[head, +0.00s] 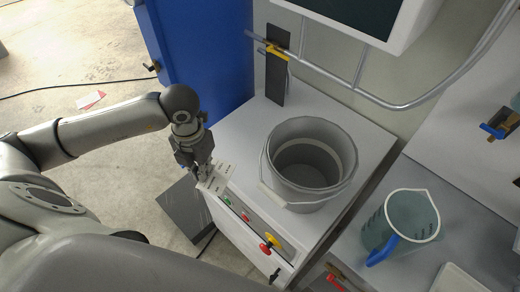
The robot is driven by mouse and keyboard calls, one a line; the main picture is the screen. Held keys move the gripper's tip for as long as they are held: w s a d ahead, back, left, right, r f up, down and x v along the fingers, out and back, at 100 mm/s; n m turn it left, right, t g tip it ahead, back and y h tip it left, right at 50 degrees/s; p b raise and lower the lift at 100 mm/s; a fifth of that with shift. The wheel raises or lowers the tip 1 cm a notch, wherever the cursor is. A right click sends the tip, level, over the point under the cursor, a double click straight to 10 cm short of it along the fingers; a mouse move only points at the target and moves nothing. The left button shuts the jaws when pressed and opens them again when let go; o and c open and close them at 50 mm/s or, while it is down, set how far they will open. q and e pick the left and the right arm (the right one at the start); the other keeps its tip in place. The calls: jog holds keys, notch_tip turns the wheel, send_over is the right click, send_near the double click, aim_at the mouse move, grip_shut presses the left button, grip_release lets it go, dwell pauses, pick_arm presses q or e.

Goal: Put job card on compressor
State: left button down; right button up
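A small white card with dark printed marks (216,178), which looks like the job card, is at the fingertips of my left gripper (203,170). The gripper points down and appears closed on the card's upper left edge. The card is at the left front edge of the white machine's top (232,135), above the button panel; I cannot tell whether it touches the surface. No label shows which machine is the compressor; a tall blue cabinet (203,55) stands behind the arm. My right gripper is not in view.
A grey bucket (310,165) with its handle down fills much of the white top. A clear jug with a blue handle (400,222) stands on the bench at right. A red-and-yellow knob (269,242) sticks out in front. Pipes run along the wall.

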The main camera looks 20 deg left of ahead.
pick_arm(q)
jog(key=p, duration=0.4)
send_over(254, 154)
jog(key=shift+s, duration=0.1)
jog(key=shift+f+p, duration=0.45)
jog(key=shift+f, duration=1.3)
jog(key=shift+f, duration=0.1)
jog(key=c, duration=2.1)
grip_release()
jog(key=o, duration=0.5)
jog(key=shift+c, duration=0.2)
